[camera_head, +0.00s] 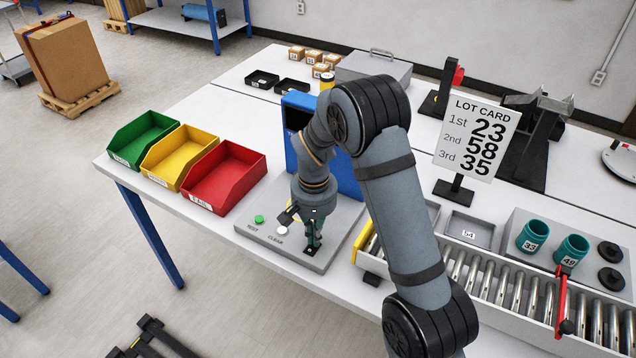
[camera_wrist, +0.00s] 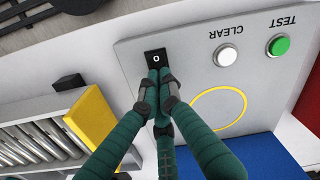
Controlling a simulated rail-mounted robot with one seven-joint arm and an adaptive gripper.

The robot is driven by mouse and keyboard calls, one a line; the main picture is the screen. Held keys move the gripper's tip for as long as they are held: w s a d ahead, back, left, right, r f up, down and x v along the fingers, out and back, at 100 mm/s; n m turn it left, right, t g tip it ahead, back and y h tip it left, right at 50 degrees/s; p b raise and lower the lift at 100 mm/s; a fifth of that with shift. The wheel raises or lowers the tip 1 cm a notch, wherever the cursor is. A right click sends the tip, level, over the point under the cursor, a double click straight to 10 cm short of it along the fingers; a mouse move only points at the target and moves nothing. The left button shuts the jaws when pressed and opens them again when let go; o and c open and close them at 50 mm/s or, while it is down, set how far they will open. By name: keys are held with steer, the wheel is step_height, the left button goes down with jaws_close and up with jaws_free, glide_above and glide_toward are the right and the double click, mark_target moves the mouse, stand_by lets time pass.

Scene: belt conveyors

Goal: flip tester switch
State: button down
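The tester is a grey panel (camera_head: 263,233) with a blue upright back part (camera_head: 345,178). Its switch is a small black rocker marked 0 (camera_wrist: 155,57) near the panel's edge; in the head view it shows just below the fingertips (camera_head: 309,251). My gripper (camera_head: 314,243) points down at the switch. In the wrist view its teal fingers (camera_wrist: 160,82) are together, with nothing seen between them. The tips overlap the switch's lower edge; whether they press on it I cannot tell. A white CLEAR button (camera_wrist: 227,55) and a green TEST button (camera_wrist: 278,45) sit beside it.
Green (camera_head: 143,139), yellow (camera_head: 180,157) and red (camera_head: 223,177) bins stand left of the tester. A roller conveyor (camera_head: 485,275) with a yellow end stop (camera_head: 362,240) lies to the right. A lot card (camera_head: 476,138) stands behind the conveyor. A yellow ring (camera_wrist: 218,108) marks the panel.

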steer(key=shift+f, duration=0.25)
steer(key=shift+r, duration=0.1)
steer(key=shift+r+p, duration=2.35)
steer(key=shift+r, duration=1.1)
